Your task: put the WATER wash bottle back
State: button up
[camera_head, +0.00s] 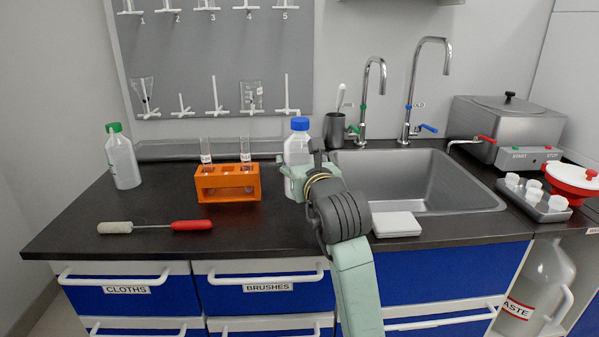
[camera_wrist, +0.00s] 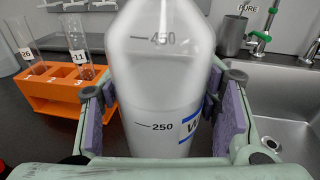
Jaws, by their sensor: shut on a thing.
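The wash bottle (camera_head: 298,148) with a blue cap stands upright between the orange rack and the sink. In the wrist view the bottle (camera_wrist: 155,85) fills the middle, with 450 and 250 marks and a blue-edged label of which only a "W" shows. My gripper (camera_wrist: 165,115) has its purple pads on both sides of the bottle and is shut on it. In the head view my gripper (camera_head: 302,178) covers the bottle's lower part, so I cannot tell whether its base touches the counter. A second bottle with a green cap (camera_head: 123,158) stands at the left of the counter.
An orange rack (camera_head: 227,184) with two glass tubes stands left of my gripper. The sink (camera_head: 420,182) with two taps lies to the right. A brush with a red handle (camera_head: 190,225) lies front left. A white box (camera_head: 396,224) sits before the sink.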

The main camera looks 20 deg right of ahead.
jog(key=shift+w+d+f, duration=0.1)
jog(key=shift+w, duration=0.1)
jog(key=shift+f, duration=1.6)
jog(key=shift+f, duration=0.1)
jog(key=shift+f, duration=0.15)
jog(key=o, duration=0.9)
jog(key=shift+c, duration=0.2)
jog(key=shift+r, duration=0.25)
jog(key=s, duration=0.4)
jog(key=s+b, duration=0.1)
jog(key=s, duration=0.3)
jog(key=s+a, duration=0.1)
jog(key=s, duration=0.3)
jog(key=shift+r, duration=0.35)
